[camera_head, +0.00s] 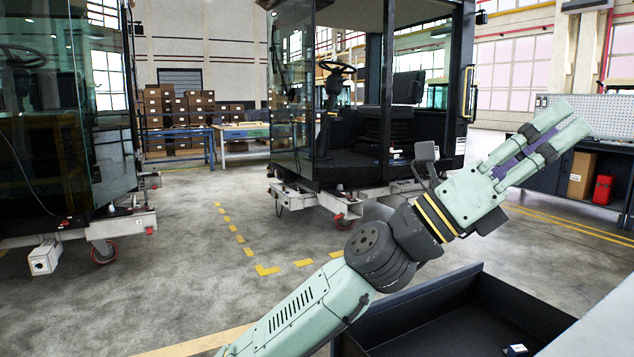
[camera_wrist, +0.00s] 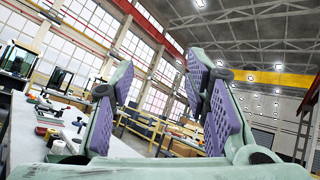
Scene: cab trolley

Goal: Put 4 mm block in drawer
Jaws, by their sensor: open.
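A dark open drawer (camera_head: 400,325) shows at the bottom of the head view, beside a pale worktop. A small white and blue block (camera_head: 516,350) lies on the drawer's floor near its right side; I cannot read its size. My gripper (camera_head: 565,120) is raised above and to the right of the drawer, pointing up and away from it. In the wrist view my gripper (camera_wrist: 158,75) has its two purple-padded fingers wide apart with nothing between them.
The pale worktop (camera_head: 610,325) fills the lower right corner. The wrist view shows a bench (camera_wrist: 30,135) with several small items at left. Cabs on trolleys (camera_head: 375,120) stand behind my arm. A dark workbench (camera_head: 560,170) stands at right. The floor between is clear.

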